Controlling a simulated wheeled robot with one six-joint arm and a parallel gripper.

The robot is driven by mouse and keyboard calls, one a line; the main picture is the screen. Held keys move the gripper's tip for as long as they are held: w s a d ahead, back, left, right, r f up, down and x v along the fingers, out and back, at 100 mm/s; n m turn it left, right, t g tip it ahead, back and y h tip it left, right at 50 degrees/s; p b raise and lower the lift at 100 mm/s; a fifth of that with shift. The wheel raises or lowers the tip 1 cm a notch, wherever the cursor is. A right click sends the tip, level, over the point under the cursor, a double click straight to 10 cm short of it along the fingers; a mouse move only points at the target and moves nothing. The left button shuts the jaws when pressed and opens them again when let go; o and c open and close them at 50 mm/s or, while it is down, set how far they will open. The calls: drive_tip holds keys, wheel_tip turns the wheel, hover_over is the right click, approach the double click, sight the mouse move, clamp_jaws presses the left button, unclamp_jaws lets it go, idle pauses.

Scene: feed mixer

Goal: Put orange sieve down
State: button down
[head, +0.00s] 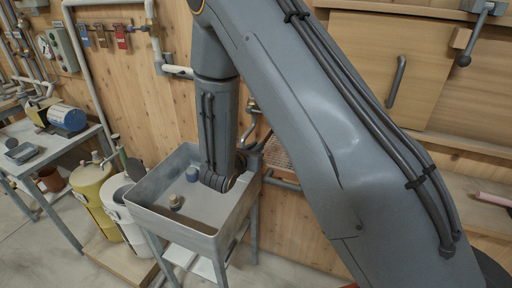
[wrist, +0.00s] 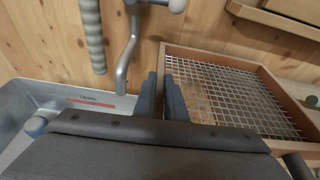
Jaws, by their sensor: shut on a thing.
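The orange sieve (wrist: 238,95) shows in the wrist view as an orange-brown square frame with a wire mesh floor. My gripper (wrist: 160,92) is shut on the sieve's left side wall, one finger on each side of it. The sieve reaches out to the right of my gripper. In the head view a part of the sieve (head: 277,155) shows behind my arm, near the wooden wall and right of the grey sink; my arm hides the rest, and my gripper is hidden there too. What lies under the sieve cannot be told.
A grey sink (head: 150,212) on legs stands left of the sieve, with small objects inside. A curved tap pipe (wrist: 127,55) hangs by the wall. Yellow (head: 92,190) and white (head: 118,195) buckets stand left of the sink. A wooden rail (wrist: 275,20) runs behind the sieve.

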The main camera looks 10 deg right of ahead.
drive_tip(key=shift+f, duration=0.15)
drive_tip(key=c, duration=1.8)
unclamp_jaws()
